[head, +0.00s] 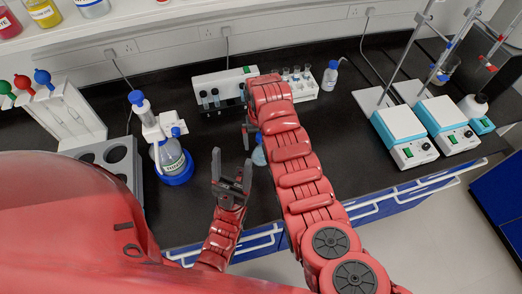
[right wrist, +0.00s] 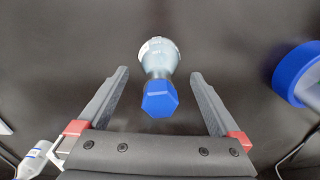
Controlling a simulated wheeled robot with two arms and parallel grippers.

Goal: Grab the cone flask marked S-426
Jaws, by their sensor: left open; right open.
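The cone flask (right wrist: 158,54) with a blue hexagonal stopper (right wrist: 160,99) stands on the black bench in the right wrist view. Its marking is too small to read. Its pale body (head: 259,157) shows partly in the head view, the rest hidden by my right arm. My right gripper (right wrist: 160,74) is open, with one finger on each side of the stopper and neck and a gap on both sides. In the head view the right gripper (head: 249,132) is mostly hidden by its arm. My left gripper (head: 232,172) is open and empty, left of the flask.
A dispenser bottle on a blue base (head: 176,170) stands to the left. A tube block (head: 222,92) and a white vial rack (head: 296,87) are behind. Two hotplate stirrers (head: 404,137) stand at right. A pipette stand (head: 62,112) is at far left.

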